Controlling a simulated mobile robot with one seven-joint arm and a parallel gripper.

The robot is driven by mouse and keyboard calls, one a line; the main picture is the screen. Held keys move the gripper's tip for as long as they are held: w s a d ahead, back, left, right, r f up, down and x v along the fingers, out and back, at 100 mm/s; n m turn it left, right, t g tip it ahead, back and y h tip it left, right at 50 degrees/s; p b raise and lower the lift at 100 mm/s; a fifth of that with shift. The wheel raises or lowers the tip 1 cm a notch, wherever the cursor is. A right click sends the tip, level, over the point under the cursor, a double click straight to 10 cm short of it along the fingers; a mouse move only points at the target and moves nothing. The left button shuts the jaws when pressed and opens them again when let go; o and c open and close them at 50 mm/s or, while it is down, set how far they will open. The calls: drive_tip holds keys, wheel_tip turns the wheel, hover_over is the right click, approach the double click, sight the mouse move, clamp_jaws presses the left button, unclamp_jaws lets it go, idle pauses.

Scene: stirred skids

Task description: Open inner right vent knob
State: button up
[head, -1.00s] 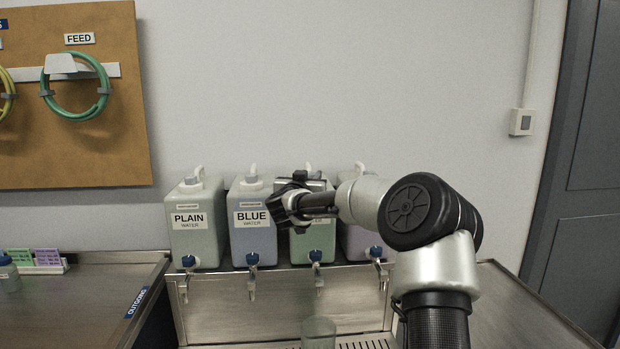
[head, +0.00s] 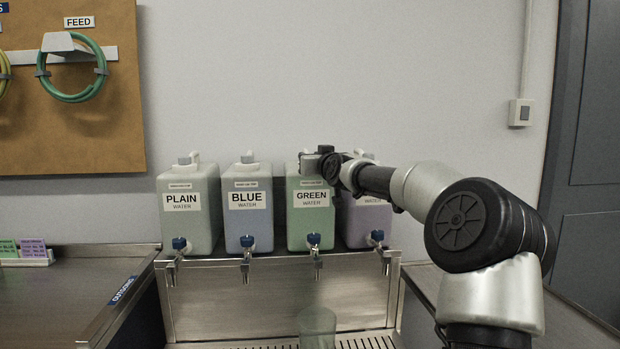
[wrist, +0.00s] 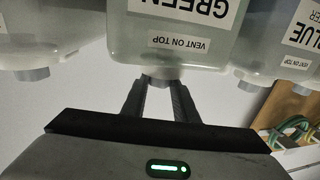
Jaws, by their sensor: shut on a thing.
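The green water container (head: 310,225) stands third from the left in a row of jugs on the dispenser. In the wrist view it appears upside down (wrist: 170,32), with a "vent on top" label. Its grey vent knob (wrist: 158,77) sits at the container's top, between my two fingers; in the head view my gripper hides it. My gripper (wrist: 157,88) is shut on this vent knob. In the head view my gripper (head: 325,158) is at the top of the green container, reaching in from the right. Whether the knob has turned cannot be seen.
The plain (head: 190,220) and blue (head: 248,215) containers stand to the left, the purple one (head: 362,222) close on the right, partly behind my arm. Blue-handled taps line the front. A clear cup (head: 317,325) stands below the green tap.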

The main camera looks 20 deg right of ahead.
drive_tip(key=shift+d+n+y, duration=0.15)
drive_tip(key=shift+n+y, duration=0.3)
drive_tip(key=shift+y, duration=0.3)
drive_tip(key=shift+d+n+y, duration=0.15)
drive_tip(key=shift+n+y, duration=0.3)
drive_tip(key=shift+y, duration=0.3)
drive_tip(key=shift+n, duration=0.3)
drive_tip(key=o, duration=1.1)
drive_tip(key=shift+y, duration=0.3)
drive_tip(key=shift+a, duration=0.1)
drive_tip(key=s, duration=0.5)
drive_tip(key=s+d, duration=0.1)
drive_tip(key=s, duration=1.1)
drive_tip(key=shift+s+d, duration=0.15)
drive_tip(key=shift+d, duration=0.2)
